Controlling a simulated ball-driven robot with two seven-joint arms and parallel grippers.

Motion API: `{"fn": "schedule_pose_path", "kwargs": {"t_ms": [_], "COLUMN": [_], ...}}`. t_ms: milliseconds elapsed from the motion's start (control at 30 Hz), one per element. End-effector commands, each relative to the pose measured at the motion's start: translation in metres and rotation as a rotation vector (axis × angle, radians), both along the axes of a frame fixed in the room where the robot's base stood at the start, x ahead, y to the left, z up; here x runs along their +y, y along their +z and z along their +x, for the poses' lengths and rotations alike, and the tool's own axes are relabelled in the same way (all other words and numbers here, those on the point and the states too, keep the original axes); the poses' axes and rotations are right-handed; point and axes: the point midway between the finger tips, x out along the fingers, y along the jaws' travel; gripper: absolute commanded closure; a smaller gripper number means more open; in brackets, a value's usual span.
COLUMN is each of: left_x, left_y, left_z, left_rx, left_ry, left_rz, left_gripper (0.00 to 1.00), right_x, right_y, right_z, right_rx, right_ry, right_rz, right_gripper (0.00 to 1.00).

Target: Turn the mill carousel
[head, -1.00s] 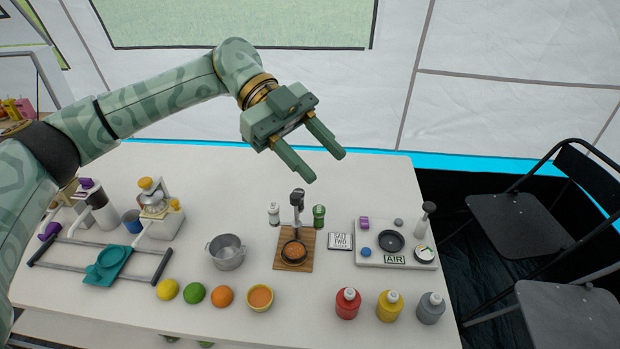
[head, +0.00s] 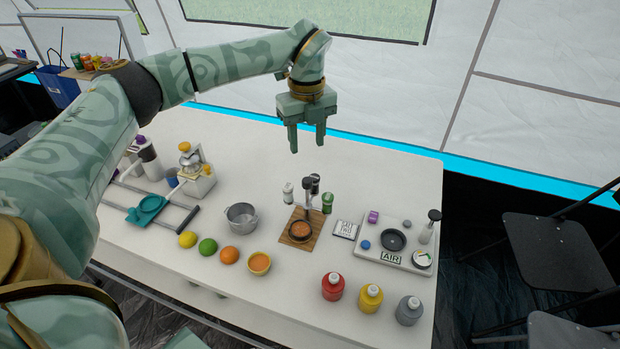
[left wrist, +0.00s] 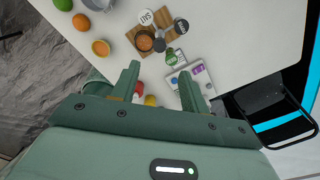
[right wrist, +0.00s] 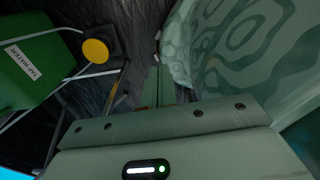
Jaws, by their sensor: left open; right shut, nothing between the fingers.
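The mill carousel shows in the head view as a dark post (head: 313,188) at the back of a small wooden board (head: 293,240). A white mill (head: 289,193) stands left of the post and a green mill (head: 327,203) right of it. A brown-orange disc in a dark ring sits in front. My left gripper (head: 308,148) is open and empty, above and behind the post, fingers pointing down. In the left wrist view, the board (left wrist: 181,41) and green mill (left wrist: 171,58) lie beyond the open fingers (left wrist: 160,75). My right gripper (right wrist: 158,82) is shut and empty, low beside my body.
A metal pot (head: 241,216), fruit and an orange bowl (head: 259,264) are left of the board. A label plate (head: 345,229) and a grey station (head: 377,264) are to its right. Several bottles stand in front. The table's back strip is clear.

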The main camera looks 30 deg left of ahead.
Motion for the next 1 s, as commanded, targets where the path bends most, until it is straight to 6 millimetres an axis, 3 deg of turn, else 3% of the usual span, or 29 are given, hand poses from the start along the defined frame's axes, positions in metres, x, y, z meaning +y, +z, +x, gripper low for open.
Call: {"fn": "schedule_pose_path", "kwargs": {"t_ms": [33, 200, 267, 400, 600, 867, 1000], "left_x": [0.0, 0.0, 0.0, 0.0, 0.0, 0.0, 0.0], "left_y": [-0.022, -0.068, -0.081, -0.102, -0.114, -0.114, -0.113], "left_z": [0.0, 0.0, 0.0, 0.0, 0.0, 0.0, 0.0], "left_rx": [0.007, 0.009, 0.009, 0.005, 0.002, 0.001, 0.001], "left_ry": [0.0, -0.001, 0.0, 0.0, 0.001, 0.0, 0.0], "left_rz": [0.0, -0.001, -0.001, -0.002, -0.002, -0.002, -0.002], "left_gripper": [0.55, 0.55, 0.55, 0.55, 0.55, 0.55, 0.91], "right_x": [-0.001, -0.012, -0.017, -0.018, -0.008, -0.006, -0.008], "right_y": [-0.008, -0.02, -0.026, -0.033, -0.035, -0.033, -0.033], "right_z": [-0.005, -0.011, -0.017, -0.009, -0.004, -0.009, -0.01], "right_rx": [0.001, 0.02, 0.054, 0.047, 0.036, 0.04, 0.041], "right_ry": [0.0, 0.019, 0.027, 0.017, 0.009, 0.01, 0.012], "right_rz": [0.001, -0.017, -0.03, -0.033, -0.018, -0.015, -0.017], "right_gripper": [1.0, 1.0, 1.0, 1.0, 1.0, 1.0, 1.0]}}
